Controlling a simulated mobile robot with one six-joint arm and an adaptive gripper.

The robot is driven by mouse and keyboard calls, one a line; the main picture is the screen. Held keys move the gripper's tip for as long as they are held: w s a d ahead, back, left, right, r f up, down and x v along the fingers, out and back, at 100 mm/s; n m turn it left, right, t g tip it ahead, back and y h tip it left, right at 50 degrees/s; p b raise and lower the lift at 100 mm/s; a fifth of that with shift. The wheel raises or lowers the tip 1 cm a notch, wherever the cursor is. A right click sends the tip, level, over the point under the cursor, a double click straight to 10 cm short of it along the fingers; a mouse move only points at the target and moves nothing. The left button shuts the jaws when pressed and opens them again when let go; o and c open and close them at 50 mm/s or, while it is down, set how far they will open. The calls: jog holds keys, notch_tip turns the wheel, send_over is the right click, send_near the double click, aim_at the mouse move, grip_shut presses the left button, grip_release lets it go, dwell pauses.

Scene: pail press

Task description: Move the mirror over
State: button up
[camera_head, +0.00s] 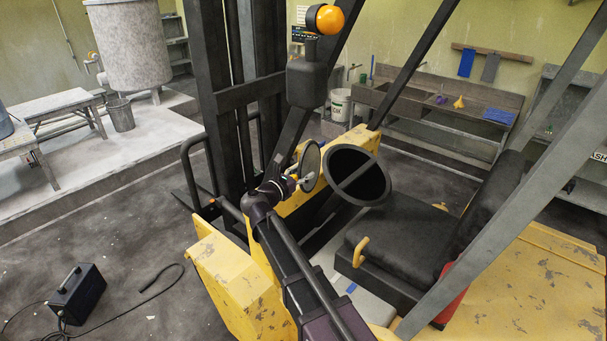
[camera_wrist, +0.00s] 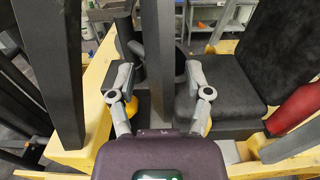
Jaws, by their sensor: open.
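The mirror (camera_head: 311,160) is a dark round disc with a pale rim, seen at a steep angle in the head view. It is upright, beside the dark front post of the yellow forklift. My gripper (camera_head: 299,181) is at the mirror's lower left edge; I cannot tell whether they touch. In the wrist view, my gripper (camera_wrist: 160,76) has its two grey fingers wide apart. A dark post stands between and beyond them in that picture. I cannot clearly make out the mirror in the wrist view.
Dark mast rails and guard posts (camera_head: 405,65) hem in the space. A black box (camera_head: 77,292) with a cable lies on the floor at left.

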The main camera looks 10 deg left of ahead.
jog(key=v, duration=1.2)
dwell(0.5)
jog(key=d+f+m+g+b, duration=0.9)
jog(key=d+f+m, duration=0.4)
jog(key=d+f, duration=0.95)
jog(key=s+d+f+m+g+y+b, duration=0.3)
jog(key=s+d+f+m+y+b, duration=0.1)
jog(key=d+f+m, duration=0.4)
jog(key=s+d+f+m+g+y+b, duration=0.3)
jog(key=s+d+f+m+y+b, duration=0.1)
jog(key=s+d+f+m+b, duration=0.3)
jog(key=shift+d+f+m+g+y, duration=0.4)
jog(key=shift+d+f+m, duration=0.4)
jog(key=shift+m, duration=0.3)
